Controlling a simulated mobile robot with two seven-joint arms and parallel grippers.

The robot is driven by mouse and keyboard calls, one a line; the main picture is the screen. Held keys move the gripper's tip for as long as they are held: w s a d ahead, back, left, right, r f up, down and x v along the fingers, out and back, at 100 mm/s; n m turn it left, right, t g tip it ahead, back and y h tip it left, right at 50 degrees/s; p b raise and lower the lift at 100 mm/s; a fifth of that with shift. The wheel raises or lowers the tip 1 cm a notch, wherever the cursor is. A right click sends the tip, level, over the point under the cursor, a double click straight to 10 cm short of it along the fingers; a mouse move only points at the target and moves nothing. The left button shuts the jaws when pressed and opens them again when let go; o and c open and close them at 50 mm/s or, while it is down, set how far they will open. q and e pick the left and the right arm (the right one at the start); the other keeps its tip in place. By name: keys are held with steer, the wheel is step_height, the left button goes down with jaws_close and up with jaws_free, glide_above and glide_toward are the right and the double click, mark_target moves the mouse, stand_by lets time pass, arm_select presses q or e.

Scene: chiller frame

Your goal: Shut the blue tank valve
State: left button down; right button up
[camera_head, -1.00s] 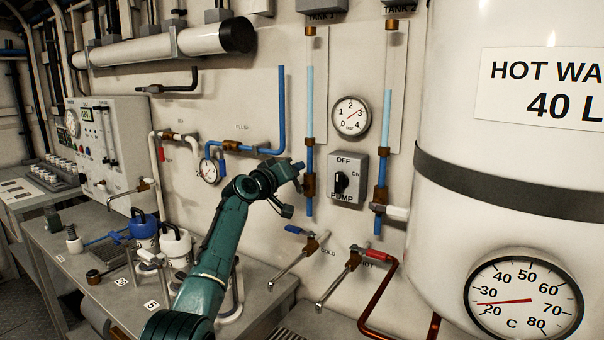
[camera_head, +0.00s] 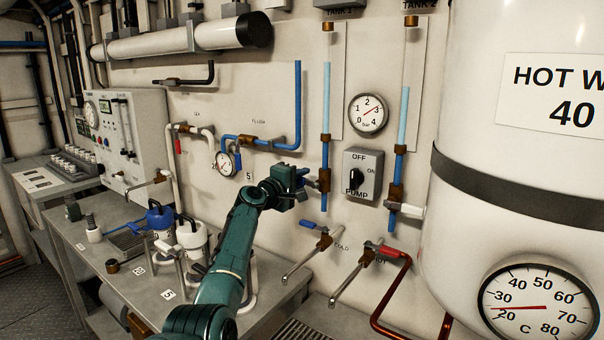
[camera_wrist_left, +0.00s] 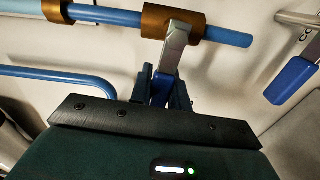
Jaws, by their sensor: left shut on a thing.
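The blue tank valve has a brass body (camera_head: 324,181) on the upright blue pipe under TANK 1, left of the pump switch. In the left wrist view its brass body (camera_wrist_left: 171,22) shows at the top, with a grey lever (camera_wrist_left: 172,50) running to my fingers. The lever stands roughly crosswise to the blue pipe. My left gripper (camera_head: 303,181) is at the left side of this valve. In the left wrist view the gripper (camera_wrist_left: 162,92) is shut on the lever's blue end, which the fingers partly hide. My right gripper is not in view.
A tap with a blue handle (camera_head: 310,224) sits just below; its blue handle (camera_wrist_left: 291,81) also shows in the wrist view. A red-handled tap (camera_head: 388,252), the pump switch (camera_head: 361,172), a pressure gauge (camera_head: 368,113) and the white tank (camera_head: 500,235) lie to the right.

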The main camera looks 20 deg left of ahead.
arm_select(q)
steer(key=shift+f+n, duration=0.35)
steer(key=shift+n, duration=0.45)
steer(key=shift+f, duration=0.25)
steer(key=c, duration=1.3)
jaws_free()
steer(key=shift+r, duration=0.15)
steer(key=shift+s+a, duration=0.15)
steer(key=shift+s, duration=0.35)
steer(key=s, duration=0.4)
steer(key=s+a, duration=0.1)
steer(key=s, duration=0.3)
steer(key=s+a, duration=0.1)
steer(key=s, duration=0.3)
steer(key=shift+a, duration=0.1)
